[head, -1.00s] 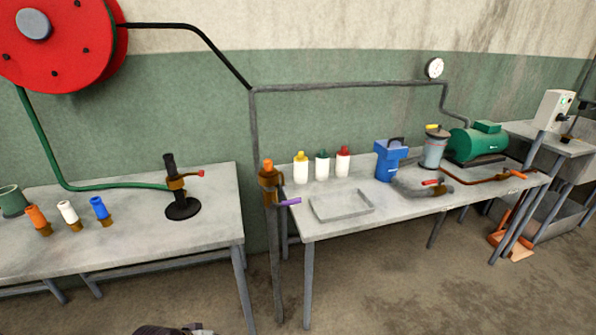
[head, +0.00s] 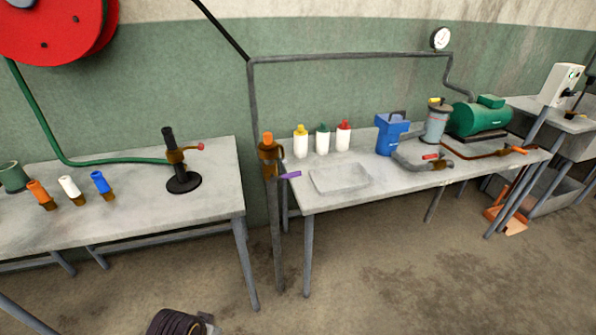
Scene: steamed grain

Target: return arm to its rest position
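Neither of my grippers can be made out in the head view, and no arm is clearly visible. A dark ribbed shape (head: 178,323) with a grey part at its right is cut off by the bottom edge; I cannot tell what it is. The left bench (head: 120,215) and the right bench (head: 400,183) stand against the wall.
The left bench holds a black stand (head: 182,181) and orange, white and blue nozzles. The right bench holds a shallow tray (head: 339,178), several bottles, a blue container (head: 391,136) and a green compressor (head: 481,117). A post (head: 275,230) stands between the benches. Floor before them is open.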

